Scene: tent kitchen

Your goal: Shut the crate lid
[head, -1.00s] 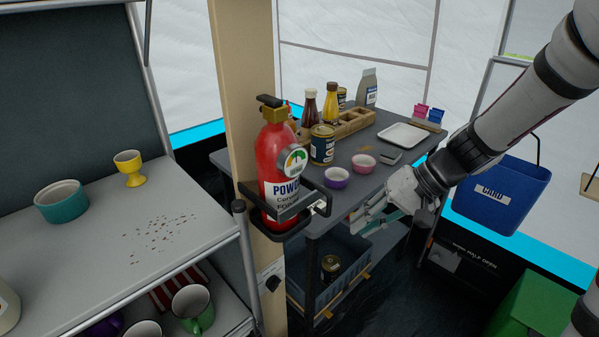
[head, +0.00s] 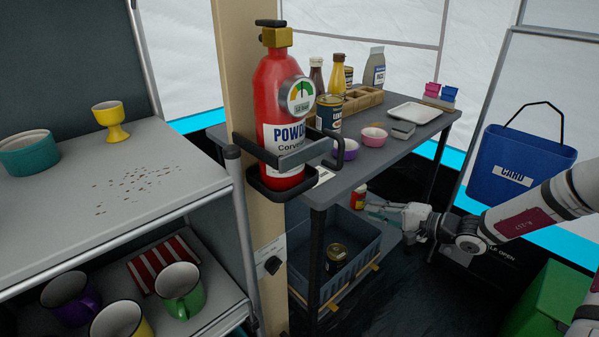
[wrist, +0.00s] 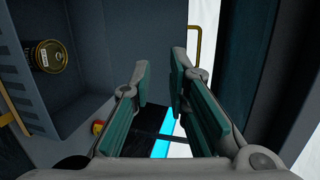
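A blue-grey open-topped crate (head: 355,232) sits on the lower shelf under the table, with a dark tin (head: 336,256) inside. Its inside and the tin (wrist: 50,56) also show at the left of the wrist view. I cannot clearly make out a lid; nothing covers the crate's top. My gripper (head: 376,208) is beside the crate's far right end, below the tabletop. In the wrist view, its teal-padded fingers (wrist: 160,95) are parted with nothing between them.
A small red bottle (head: 358,198) stands close to my fingertips. The tabletop (head: 380,165) lies above. A fire extinguisher (head: 282,110) hangs on the wooden post at the near left. A blue bin (head: 515,165) hangs at the right, and a green box (head: 560,290) stands low.

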